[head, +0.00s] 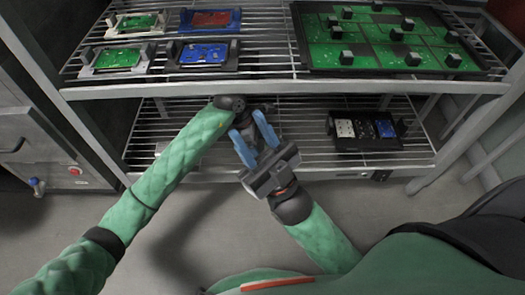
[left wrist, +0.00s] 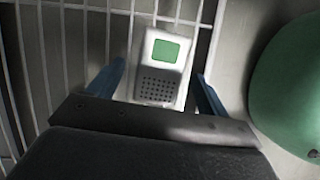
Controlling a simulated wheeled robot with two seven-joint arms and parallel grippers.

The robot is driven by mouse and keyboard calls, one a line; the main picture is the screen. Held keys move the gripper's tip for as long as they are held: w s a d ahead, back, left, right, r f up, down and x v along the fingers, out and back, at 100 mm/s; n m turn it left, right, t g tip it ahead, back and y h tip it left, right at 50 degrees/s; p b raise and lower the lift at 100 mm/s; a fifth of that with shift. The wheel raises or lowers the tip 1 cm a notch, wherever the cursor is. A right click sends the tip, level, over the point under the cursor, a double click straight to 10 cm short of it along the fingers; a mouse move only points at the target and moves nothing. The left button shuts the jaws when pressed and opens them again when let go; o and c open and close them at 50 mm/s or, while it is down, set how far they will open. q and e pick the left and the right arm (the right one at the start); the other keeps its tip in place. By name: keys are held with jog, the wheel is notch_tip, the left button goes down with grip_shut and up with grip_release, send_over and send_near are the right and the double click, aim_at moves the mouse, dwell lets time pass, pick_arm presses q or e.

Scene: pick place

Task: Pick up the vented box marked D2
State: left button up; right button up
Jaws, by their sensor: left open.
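In the left wrist view a white box (left wrist: 162,70) with a green square label and a grid of dark vent holes lies on the wire shelf. Any mark on it is too small to read. My left gripper (left wrist: 160,88) is open, with one blue finger on each side of the box and visible gaps. The box cannot be made out there, with grippers and arms covering that area.
The lower shelf (head: 300,120) is wire, with a black tray (head: 338,146) of small modules at right. The upper shelf (head: 270,65) holds several board fixtures and a large green board panel (head: 370,56). A green rounded surface is close at right in the left wrist view.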

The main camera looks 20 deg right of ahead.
pick_arm(q)
jog(key=shift+x, duration=0.75)
jog(key=c, duration=1.1)
